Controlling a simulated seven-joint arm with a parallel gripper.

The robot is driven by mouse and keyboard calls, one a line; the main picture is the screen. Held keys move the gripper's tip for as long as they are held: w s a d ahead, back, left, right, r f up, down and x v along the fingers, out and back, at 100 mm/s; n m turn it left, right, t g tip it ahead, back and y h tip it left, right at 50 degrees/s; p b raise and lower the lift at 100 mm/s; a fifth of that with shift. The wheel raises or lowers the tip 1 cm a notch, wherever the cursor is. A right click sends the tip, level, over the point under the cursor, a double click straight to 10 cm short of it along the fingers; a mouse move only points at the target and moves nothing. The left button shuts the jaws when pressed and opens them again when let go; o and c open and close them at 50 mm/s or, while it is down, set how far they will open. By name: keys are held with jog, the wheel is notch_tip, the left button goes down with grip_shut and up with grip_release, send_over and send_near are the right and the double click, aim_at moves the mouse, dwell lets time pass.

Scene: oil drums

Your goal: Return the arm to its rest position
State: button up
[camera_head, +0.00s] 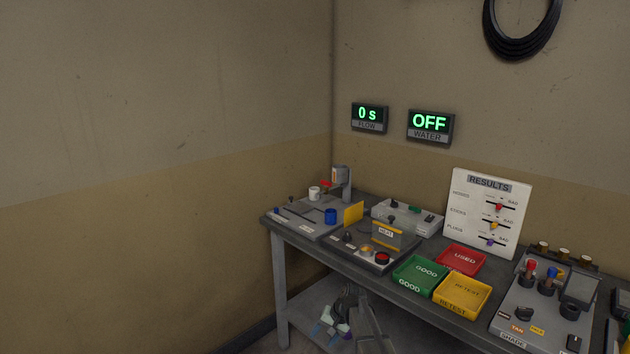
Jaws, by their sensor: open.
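My gripper (330,331) shows small and dark at the bottom middle, in front of the workbench (375,277) and below its top. Its pale fingertips point down and stand apart, with nothing seen between them. My arm runs down out of the frame beside it, so most of the arm is hidden.
The bench holds a green GOOD tray (418,273), a red USED tray (461,259), a yellow RETEST tray (462,294), a RESULTS board (487,212) and a grey SHADE unit (541,315). Wall displays read 0 s (369,116) and OFF (430,125). The left side is bare wall.

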jog(key=s+d+f+g+h, duration=0.15)
jog(key=s+d+f, duration=0.25)
jog(key=s+f, duration=0.75)
jog(key=s+d+f+g+h, duration=0.15)
jog(key=s+d+f, duration=0.25)
jog(key=s+f, duration=0.7)
jog(key=s+d+f+n+g+h, duration=0.1)
jog(key=s+d+g, duration=0.1)
jog(key=s, duration=1.4)
jog(key=s+d+f+n+g+h, duration=0.1)
jog(key=s+d, duration=0.3)
jog(key=s, duration=1.3)
jog(key=shift+f+g, duration=0.3)
jog(key=shift+g, duration=0.5)
jog(key=shift+d, duration=0.1)
